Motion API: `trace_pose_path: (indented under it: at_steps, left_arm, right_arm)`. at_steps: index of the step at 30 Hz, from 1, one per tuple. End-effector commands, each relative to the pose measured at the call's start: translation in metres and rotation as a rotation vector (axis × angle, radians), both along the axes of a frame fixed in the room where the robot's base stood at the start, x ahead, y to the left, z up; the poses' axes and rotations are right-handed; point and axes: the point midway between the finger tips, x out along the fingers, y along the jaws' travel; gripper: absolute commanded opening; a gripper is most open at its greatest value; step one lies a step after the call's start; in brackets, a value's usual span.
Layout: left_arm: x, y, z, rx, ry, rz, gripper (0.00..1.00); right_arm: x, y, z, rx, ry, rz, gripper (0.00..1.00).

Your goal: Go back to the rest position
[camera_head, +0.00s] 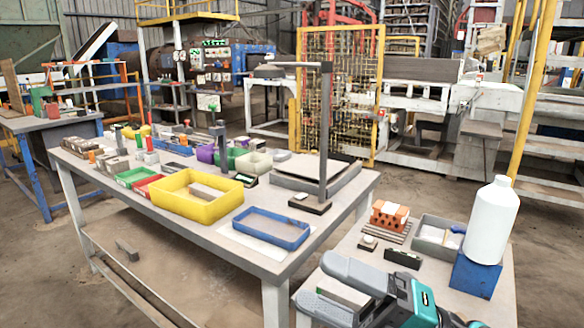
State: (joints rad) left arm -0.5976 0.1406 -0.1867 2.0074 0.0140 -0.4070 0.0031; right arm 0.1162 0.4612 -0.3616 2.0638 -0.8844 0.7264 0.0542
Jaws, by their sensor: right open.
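My right gripper (318,281) comes in at the bottom right, low over the near edge of the small table (345,250). Its two grey fingers are apart and point left. A small block with a pale top (343,292) shows between the fingers; I cannot tell whether they touch it. The orange hollow brick (389,215) sits farther back on the same table, on a striped pad, clear of the gripper. My left gripper is not in view.
A white bottle (491,222) stands on a blue box (475,274) at the right, beside a grey bin (438,238). A dark small block (403,259) lies in front. The large table (270,262) at left holds a yellow tray (195,206) and blue tray (271,229).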

Motion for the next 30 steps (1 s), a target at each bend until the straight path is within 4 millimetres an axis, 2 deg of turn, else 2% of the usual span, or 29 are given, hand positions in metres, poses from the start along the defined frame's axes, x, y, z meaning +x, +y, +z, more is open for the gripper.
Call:
trace_pose_path:
  at_steps: [1, 2, 4, 5, 7, 10, 12, 16, 18, 21, 30]
  left_arm:
    - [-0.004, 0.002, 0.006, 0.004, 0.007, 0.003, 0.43]
    - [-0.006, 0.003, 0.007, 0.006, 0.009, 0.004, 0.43]
    - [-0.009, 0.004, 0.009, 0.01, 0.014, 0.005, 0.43]
    - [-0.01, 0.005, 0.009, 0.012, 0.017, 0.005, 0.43]
    - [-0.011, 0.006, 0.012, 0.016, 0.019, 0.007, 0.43]
    - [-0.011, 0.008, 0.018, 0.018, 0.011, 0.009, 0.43]
    - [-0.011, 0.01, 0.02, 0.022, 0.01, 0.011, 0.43]
    - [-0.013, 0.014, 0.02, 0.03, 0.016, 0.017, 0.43]
    - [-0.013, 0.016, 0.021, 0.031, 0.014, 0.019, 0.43]
    - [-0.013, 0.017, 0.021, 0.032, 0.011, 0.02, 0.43]
    - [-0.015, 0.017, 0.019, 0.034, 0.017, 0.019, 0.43]
  right_arm:
    - [0.015, -0.013, -0.005, 0.119, 0.167, -0.089, 0.68]
    - [0.024, -0.022, -0.013, 0.184, 0.264, -0.143, 0.68]
    - [0.042, -0.046, -0.041, 0.318, 0.498, -0.276, 0.68]
    - [0.048, -0.056, -0.057, 0.372, 0.602, -0.336, 0.68]
    - [0.052, -0.081, -0.104, 0.477, 0.851, -0.475, 0.68]
    - [0.036, -0.107, -0.174, 0.583, 1.169, -0.647, 0.68]
    - [0.016, -0.119, -0.217, 0.631, 1.359, -0.742, 0.68]
    - [-0.027, -0.129, -0.275, 0.684, 1.628, -0.87, 0.68]
    - [-0.045, -0.131, -0.294, 0.699, 1.723, -0.913, 0.68]
    - [-0.062, -0.132, -0.309, 0.709, 1.803, -0.946, 0.68]
    - [-0.067, -0.133, -0.314, 0.712, 1.829, -0.956, 0.68]
